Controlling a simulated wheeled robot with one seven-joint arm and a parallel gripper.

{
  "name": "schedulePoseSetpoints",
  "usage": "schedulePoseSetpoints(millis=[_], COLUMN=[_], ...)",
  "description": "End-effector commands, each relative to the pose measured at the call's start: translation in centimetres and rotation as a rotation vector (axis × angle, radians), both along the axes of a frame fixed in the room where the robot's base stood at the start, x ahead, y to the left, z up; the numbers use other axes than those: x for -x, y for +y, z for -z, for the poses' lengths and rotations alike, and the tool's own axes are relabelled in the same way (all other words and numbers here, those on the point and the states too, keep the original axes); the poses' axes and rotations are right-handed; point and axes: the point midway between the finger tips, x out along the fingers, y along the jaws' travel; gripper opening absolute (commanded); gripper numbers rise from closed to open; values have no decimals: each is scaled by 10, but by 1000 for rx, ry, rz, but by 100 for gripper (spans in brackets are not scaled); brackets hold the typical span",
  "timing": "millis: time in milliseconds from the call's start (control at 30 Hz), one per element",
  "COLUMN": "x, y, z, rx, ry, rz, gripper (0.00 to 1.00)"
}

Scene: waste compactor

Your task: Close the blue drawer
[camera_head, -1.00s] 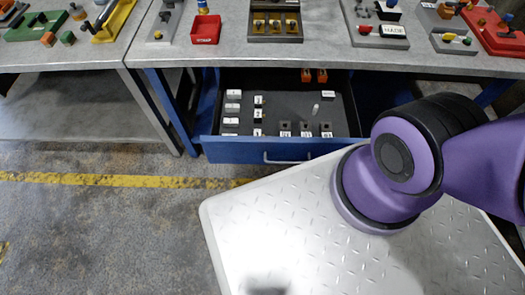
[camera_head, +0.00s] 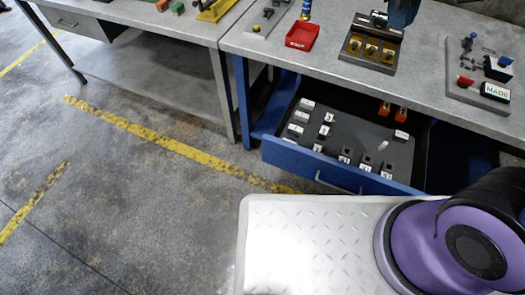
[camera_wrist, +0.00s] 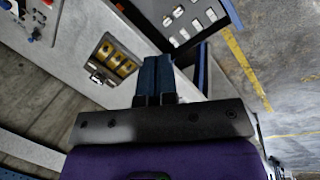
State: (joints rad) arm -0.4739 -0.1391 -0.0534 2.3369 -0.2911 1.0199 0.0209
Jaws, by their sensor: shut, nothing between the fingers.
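The blue drawer (camera_head: 288,158) stands pulled out under the grey workbench in the head view. Its blue front has a metal bar handle (camera_head: 340,185), and its dark inside holds several small white and dark labelled blocks. In the wrist view part of the drawer's dark inside with white blocks (camera_wrist: 186,22) shows at the top. My gripper (camera_wrist: 155,62) is shut and empty in the wrist view, with its dark blue fingers together. It appears apart from the drawer, but its exact distance is hard to tell. The near right of the drawer front is close to my purple arm in the head view.
On the workbench (camera_head: 335,60) stand a red bin (camera_head: 302,36), a tray with yellow parts (camera_head: 372,45) and a grey board (camera_head: 470,80). A dark blue object at the top edge is unclear. Floor is clear to the left of the drawer, with yellow lines.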

Motion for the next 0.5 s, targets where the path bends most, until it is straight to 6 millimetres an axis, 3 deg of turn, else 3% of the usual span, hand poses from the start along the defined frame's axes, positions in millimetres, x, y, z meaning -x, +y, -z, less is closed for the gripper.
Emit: schedulePoseSetpoints(millis=[233, 500], x=[-23, -32], y=[55, 115], z=[49, 110], rx=[175, 381], ry=[117, 205], rz=[-198, -414], gripper=[0, 0])
